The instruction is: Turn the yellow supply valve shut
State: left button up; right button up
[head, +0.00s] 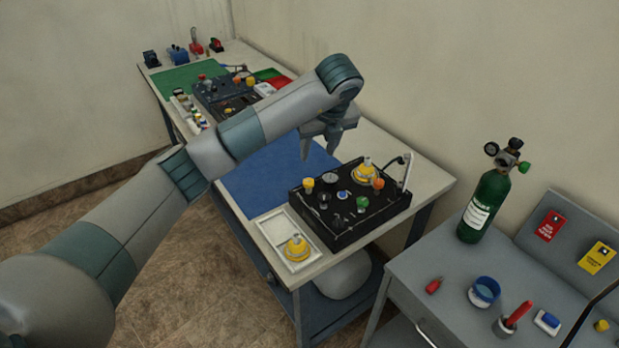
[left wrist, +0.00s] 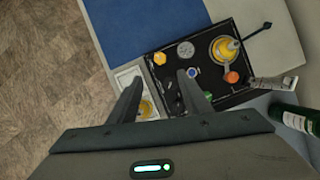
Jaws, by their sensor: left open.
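A black trainer box (head: 340,236) stands at the near end of the long table. A yellow knob (head: 308,184) at its back left corner looks like the yellow supply valve. It also shows in the left wrist view (left wrist: 160,58), just beyond and between my fingertips. Whether it is turned open or shut, I cannot tell. My left gripper (head: 319,150) is open and empty, pointing down above the box's back left side. In the left wrist view its two fingers (left wrist: 160,78) are spread and apart from the knob. My right gripper is not in view.
Beside the knob are a grey knob (head: 331,178), a blue knob (head: 344,194), a green knob (head: 362,203) and a taller yellow fitting (head: 364,172). A white tray (head: 270,226) holds another yellow fitting. A blue mat (head: 262,182) lies clear. A green cylinder (head: 485,208) stands right.

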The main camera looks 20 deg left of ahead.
aim_at(309, 181)
pick_arm(q)
jog(key=p+x, duration=0.5)
jog(key=x, duration=0.9)
jog(key=shift+w+a+f+p, duration=0.1)
jog(key=shift+f+p, duration=0.15)
jog(key=shift+p, duration=0.15)
jog(key=shift+x, duration=0.75)
jog(key=c, duration=1)
jog(key=shift+c, duration=0.2)
